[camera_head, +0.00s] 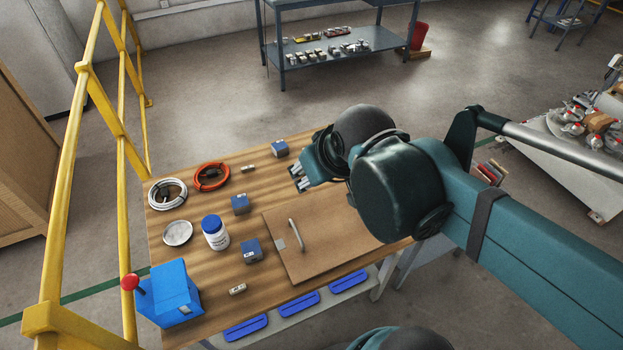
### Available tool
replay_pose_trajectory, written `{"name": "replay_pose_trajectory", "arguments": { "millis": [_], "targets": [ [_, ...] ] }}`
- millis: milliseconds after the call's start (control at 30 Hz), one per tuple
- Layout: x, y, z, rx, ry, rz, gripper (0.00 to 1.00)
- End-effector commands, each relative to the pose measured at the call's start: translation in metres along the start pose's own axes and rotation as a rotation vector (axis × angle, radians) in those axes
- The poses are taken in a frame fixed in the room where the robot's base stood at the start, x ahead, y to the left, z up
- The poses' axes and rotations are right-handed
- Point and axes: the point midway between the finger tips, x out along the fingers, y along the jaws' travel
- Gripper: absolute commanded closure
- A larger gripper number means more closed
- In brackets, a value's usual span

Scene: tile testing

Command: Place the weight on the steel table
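My gripper (298,178) hangs over the right part of a wooden-topped workbench (205,285), its fingers pointing left. Whether the fingers are open or shut is too small to tell, and I see no object clearly between them. I cannot tell for sure which object is the weight. Small blue-grey blocks lie on the bench: one at the back (280,149), one in the middle (240,204) and one nearer the front (251,250). A grey metal table (375,40) with a lower shelf stands across the floor at the back and may be the steel table.
The bench also holds a white cable coil (167,194), an orange coil (212,177), a round dish (178,233), a blue-capped bottle (215,233), a blue box (170,293) and a handled board (315,250). A yellow railing (104,110) borders the left. Open floor lies behind.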

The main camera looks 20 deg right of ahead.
Motion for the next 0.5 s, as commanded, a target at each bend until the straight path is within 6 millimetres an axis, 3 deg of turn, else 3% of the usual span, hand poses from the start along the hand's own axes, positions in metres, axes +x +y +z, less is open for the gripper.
{"name": "replay_pose_trajectory", "arguments": {
  "millis": [200,500],
  "targets": [
    [-0.008,-0.012,0.015,0.076,0.014,-0.019,0.59],
    [-0.009,-0.015,0.017,0.094,0.018,-0.024,0.59]
  ]
}}
